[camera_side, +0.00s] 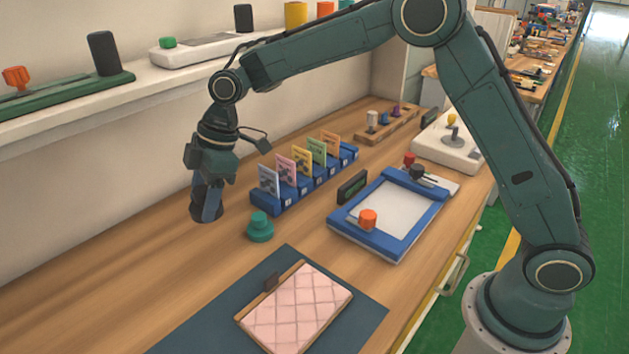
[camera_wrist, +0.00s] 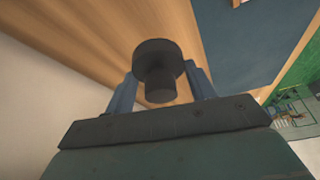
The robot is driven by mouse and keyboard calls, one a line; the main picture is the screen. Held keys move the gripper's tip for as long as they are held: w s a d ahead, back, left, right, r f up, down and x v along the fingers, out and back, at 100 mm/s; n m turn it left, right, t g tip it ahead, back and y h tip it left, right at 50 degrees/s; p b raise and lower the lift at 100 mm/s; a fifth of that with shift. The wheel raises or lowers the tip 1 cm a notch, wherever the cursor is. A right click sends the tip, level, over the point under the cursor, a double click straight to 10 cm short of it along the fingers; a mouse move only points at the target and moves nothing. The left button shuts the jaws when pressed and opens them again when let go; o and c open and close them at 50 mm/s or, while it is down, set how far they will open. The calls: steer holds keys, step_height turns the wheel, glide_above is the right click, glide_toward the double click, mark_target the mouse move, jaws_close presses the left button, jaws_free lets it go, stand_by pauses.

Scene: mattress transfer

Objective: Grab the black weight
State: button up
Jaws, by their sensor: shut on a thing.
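The black weight (camera_wrist: 157,60) is a dark round piece with a wide disc and a narrower stem. It sits between the two fingers of my gripper (camera_wrist: 160,88) in the wrist view, with the fingers shut on its sides. In the side view my gripper (camera_side: 207,203) points down at the left of the bench, near the wall. The weight's dark disc (camera_side: 205,216) shows at the fingertips, at or close to the wooden top; I cannot tell whether it touches. The fingers hide part of it.
A green knob-shaped weight (camera_side: 260,228) stands right of my gripper. Behind it is a blue card rack (camera_side: 305,183). A blue-framed tray (camera_side: 345,235) lies to the right. A pink quilted pad (camera_side: 297,308) lies on a dark mat (camera_side: 205,325) in front. A shelf (camera_side: 60,117) runs along the wall.

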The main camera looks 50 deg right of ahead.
mark_target(202, 190)
step_height(202, 190, up, 6)
steer(key=shift+r, duration=0.25)
steer(key=shift+s, duration=0.1)
stand_by(0.6)
